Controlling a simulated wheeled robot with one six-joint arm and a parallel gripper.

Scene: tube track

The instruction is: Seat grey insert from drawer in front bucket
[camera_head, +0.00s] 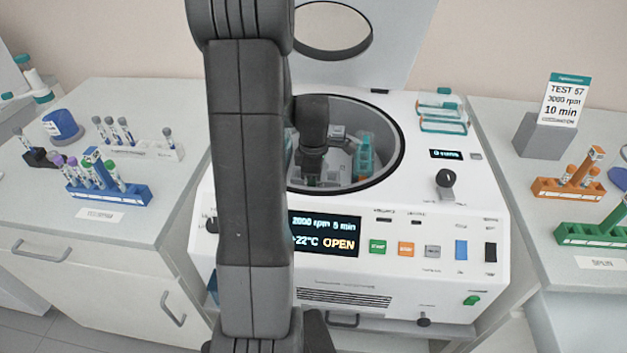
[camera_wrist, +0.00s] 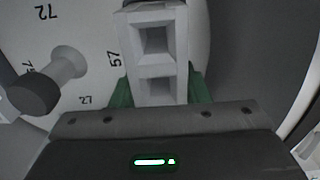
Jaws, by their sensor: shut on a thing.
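The grey insert (camera_wrist: 154,47), a pale block with square openings, is between the green-padded fingers of my gripper (camera_wrist: 160,95) in the wrist view. My gripper is shut on it. In the head view my gripper (camera_head: 311,172) reaches down into the open bowl of the centrifuge (camera_head: 455,110). The insert cannot be made out clearly there. A teal bucket (camera_head: 365,157) stands in the bowl to the right of my gripper. The front bucket is hidden behind my arm and the bowl's rim, so I cannot tell whether the insert touches it.
The wrist view shows a pale numbered surface and a dark round knob (camera_wrist: 32,95) on a light stem. The open lid (camera_head: 365,40) stands behind the bowl. Teal-framed parts (camera_head: 443,115) lie on the machine's top right. Tube racks, blue (camera_head: 108,190) and orange (camera_head: 567,187), stand on the side counters.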

